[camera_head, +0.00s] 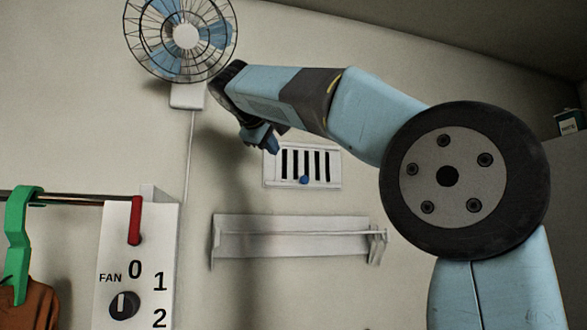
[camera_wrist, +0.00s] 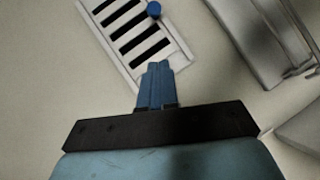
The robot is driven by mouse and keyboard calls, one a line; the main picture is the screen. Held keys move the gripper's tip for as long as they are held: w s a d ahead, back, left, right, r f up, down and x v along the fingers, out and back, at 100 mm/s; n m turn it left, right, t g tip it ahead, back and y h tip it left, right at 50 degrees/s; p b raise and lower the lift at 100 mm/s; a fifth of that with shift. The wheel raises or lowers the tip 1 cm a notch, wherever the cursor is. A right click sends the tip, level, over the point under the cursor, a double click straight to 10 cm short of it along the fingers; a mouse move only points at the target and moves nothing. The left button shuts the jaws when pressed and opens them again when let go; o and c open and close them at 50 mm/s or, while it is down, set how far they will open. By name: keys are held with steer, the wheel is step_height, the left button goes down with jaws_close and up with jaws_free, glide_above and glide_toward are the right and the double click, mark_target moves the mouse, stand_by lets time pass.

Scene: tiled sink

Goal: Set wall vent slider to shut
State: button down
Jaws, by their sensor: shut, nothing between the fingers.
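The wall vent (camera_head: 328,170) is a white rectangular plate with dark vertical slots, which look open. Its slider has a small blue knob (camera_head: 304,180) at the lower edge, near the middle. In the wrist view the vent (camera_wrist: 120,12) lies at the top, with the blue knob (camera_wrist: 154,9) on its right edge. My gripper (camera_head: 274,148) is at the vent's upper left corner in the head view. In the wrist view my gripper (camera_wrist: 157,67) has its blue fingers together, over the vent's near end, apart from the knob. I cannot tell whether the fingers touch the plate.
A metal shelf with a rail (camera_head: 290,238) is on the wall below the vent. A blue-bladed fan (camera_head: 186,37) hangs at upper left. A fan control panel (camera_head: 118,270) and a green hanger (camera_head: 18,240) are at lower left. Bare wall lies left of the vent.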

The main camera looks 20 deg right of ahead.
glide_toward(295, 172)
step_height(295, 172, down, 3)
steer(key=w, duration=0.2)
steer(key=d, duration=0.1)
steer(key=d+f, duration=0.1)
steer(key=d, duration=0.1)
steer(key=shift+w+d+f, duration=0.15)
steer(key=shift+d+f, duration=0.1)
steer(key=shift+d, duration=0.05)
